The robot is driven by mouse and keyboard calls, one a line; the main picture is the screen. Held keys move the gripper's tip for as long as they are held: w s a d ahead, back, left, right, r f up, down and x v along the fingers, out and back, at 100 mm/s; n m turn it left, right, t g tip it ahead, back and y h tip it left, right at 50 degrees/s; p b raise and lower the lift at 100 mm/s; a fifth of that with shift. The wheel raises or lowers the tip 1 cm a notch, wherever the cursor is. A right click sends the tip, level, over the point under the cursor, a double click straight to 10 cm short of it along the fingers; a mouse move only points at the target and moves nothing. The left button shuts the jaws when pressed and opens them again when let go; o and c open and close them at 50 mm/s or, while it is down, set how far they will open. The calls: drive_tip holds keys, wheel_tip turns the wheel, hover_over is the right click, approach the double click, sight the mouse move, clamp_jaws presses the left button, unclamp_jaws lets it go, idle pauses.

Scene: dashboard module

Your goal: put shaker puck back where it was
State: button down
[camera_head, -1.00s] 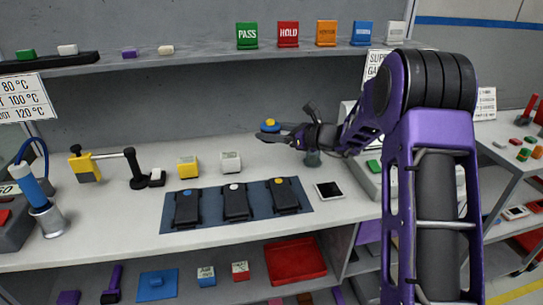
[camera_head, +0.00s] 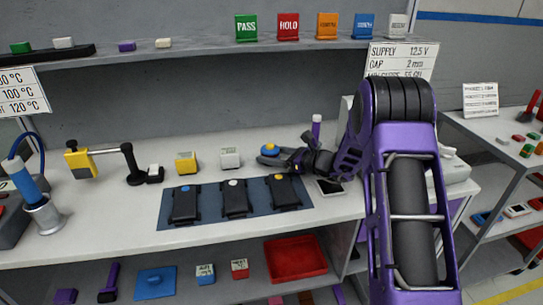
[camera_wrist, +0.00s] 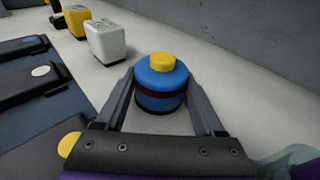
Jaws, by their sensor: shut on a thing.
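The shaker puck (camera_head: 269,151) is a blue round body with a dark band and a yellow knob on top. It is upright between the two fingers of my gripper (camera_head: 274,157), low over the white bench behind the dark blue mat. In the wrist view the puck (camera_wrist: 160,88) sits between the fingers of my gripper (camera_wrist: 161,92), which are shut on it from both sides. Its underside is close to the bench top; I cannot tell whether it touches.
A blue mat (camera_head: 163,222) with several black devices lies in front. A white block (camera_head: 230,158) and a yellow block (camera_head: 186,163) stand left of the puck. A purple tube with a white cap (camera_head: 316,127) stands to the right behind my gripper. Bare bench lies around the puck.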

unclamp_jaws()
drive_tip(key=shift+r, duration=0.1)
drive_tip(key=v, duration=1.2)
drive_tip(key=shift+p, duration=0.4)
